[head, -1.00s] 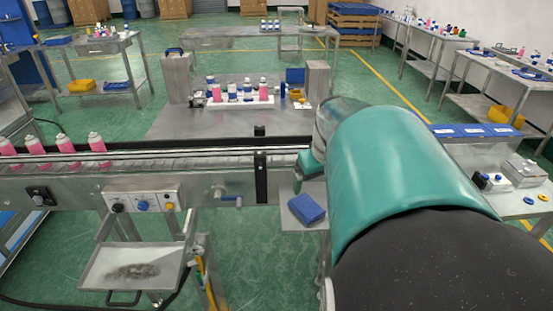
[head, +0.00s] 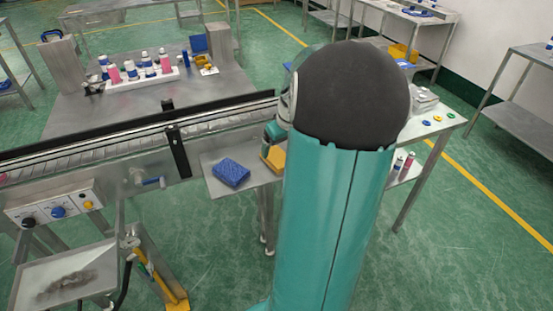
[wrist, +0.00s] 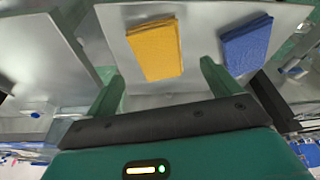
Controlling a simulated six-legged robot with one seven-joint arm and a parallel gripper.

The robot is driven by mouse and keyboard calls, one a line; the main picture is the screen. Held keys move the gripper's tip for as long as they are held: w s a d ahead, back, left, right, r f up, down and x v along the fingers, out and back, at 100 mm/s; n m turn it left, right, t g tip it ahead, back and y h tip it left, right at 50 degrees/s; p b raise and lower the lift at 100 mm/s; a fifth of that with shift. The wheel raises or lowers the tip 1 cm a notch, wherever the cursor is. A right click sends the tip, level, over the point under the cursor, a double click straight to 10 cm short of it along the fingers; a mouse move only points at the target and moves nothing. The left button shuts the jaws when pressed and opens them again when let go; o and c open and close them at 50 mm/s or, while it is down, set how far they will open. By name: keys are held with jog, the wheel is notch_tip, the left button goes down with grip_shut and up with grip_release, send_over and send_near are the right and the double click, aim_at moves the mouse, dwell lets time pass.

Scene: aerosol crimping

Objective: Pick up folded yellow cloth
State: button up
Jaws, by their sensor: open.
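The folded yellow cloth (wrist: 155,49) lies on a small metal shelf (wrist: 200,22) in the wrist view, ahead of my gripper (wrist: 160,85). Its two green fingers are spread apart, with nothing between them, and the cloth lies beyond and between their tips. In the head view, part of the yellow cloth (head: 276,158) shows beside my arm, which hides the rest of it. A folded blue cloth (wrist: 246,44) lies to the right of the yellow one, apart from it. It also shows in the head view (head: 231,172).
A conveyor (head: 110,148) with a metal rail runs behind the shelf. A control box (head: 57,207) and a tray (head: 65,278) stand at the left. A side table (head: 440,124) with colored caps stands right of my arm. Green floor is open at the right.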

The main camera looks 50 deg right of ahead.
aim_at(277, 157)
jog(key=x, duration=0.5)
jog(key=shift+w+d+f, duration=0.15)
jog(key=shift+f, duration=0.15)
jog(key=c, duration=1.1)
